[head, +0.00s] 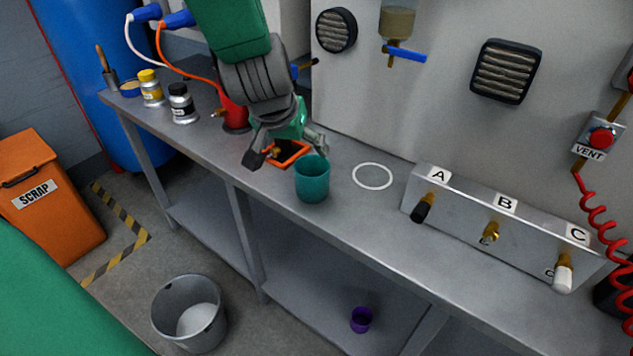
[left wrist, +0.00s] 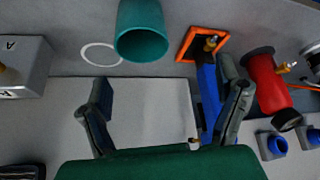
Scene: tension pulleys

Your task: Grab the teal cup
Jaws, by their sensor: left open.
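The teal cup (head: 312,180) stands upright on the grey workbench, near its front edge. My left gripper (head: 286,154) is behind the cup and a little to its left in the head view. It is open, with nothing between its fingers, and one finger is close to the cup's rim. In the left wrist view the cup (left wrist: 142,32) is beyond the open fingers of the gripper (left wrist: 165,105), apart from them. My right gripper is not in view.
An orange square frame (head: 285,153) lies beside the cup. A white ring (head: 373,176) marks the bench (head: 340,215) to its right. A metal block with valves A, B and C (head: 490,232) stands further right. A red cylinder (head: 234,112) and jars stand left.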

